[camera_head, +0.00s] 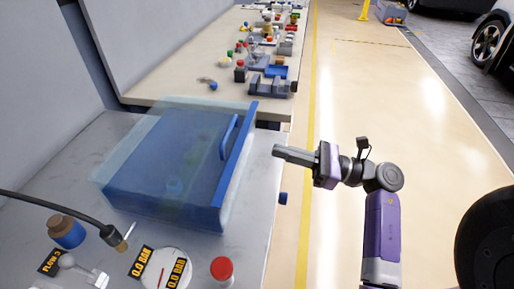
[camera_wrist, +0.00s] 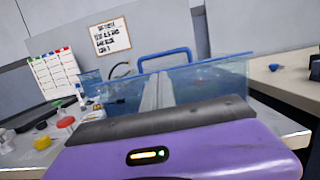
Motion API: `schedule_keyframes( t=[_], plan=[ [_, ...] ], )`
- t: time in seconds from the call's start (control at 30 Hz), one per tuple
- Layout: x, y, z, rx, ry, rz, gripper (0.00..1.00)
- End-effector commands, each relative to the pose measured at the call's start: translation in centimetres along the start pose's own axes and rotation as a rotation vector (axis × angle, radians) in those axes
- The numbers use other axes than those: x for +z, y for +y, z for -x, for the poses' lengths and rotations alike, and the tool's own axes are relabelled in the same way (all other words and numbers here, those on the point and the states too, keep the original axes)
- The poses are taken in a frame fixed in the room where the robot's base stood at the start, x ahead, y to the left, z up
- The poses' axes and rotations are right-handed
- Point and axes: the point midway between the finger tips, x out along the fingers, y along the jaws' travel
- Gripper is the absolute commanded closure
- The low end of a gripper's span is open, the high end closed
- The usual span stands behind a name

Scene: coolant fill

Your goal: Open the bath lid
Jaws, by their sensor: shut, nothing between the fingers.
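The blue, see-through bath (camera_head: 165,185) stands on the grey bench at the left of the head view. Its pale see-through lid (camera_head: 190,110) appears to lie down over the top. A blue bar handle (camera_head: 229,137) stands near the bath's right edge. My gripper (camera_head: 277,151) is shut and empty, to the right of the bath and handle, pointing left at them with a gap between. In the wrist view my gripper fingers (camera_wrist: 158,78) point at the blue wall of the bath (camera_wrist: 205,78), with the handle (camera_wrist: 168,56) just beyond and above the fingertips.
In the head view a red-capped button (camera_head: 221,268), a round gauge (camera_head: 162,270) and a black hose (camera_head: 60,204) are at the bench's near side. A second table (camera_head: 170,70) with many small parts stands behind.

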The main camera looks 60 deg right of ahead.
Motion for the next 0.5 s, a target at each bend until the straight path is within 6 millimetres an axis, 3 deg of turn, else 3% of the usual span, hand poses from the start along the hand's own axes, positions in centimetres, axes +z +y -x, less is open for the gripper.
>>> schedule_keyframes(
  t=[0.17, 0.5],
  plan=[
    [0.1, -0.1, -1.4, 0.004, 0.006, 0.008, 1.00],
    [0.2, 0.0, -7.2, 0.003, 0.004, 0.005, 1.00]
  ],
)
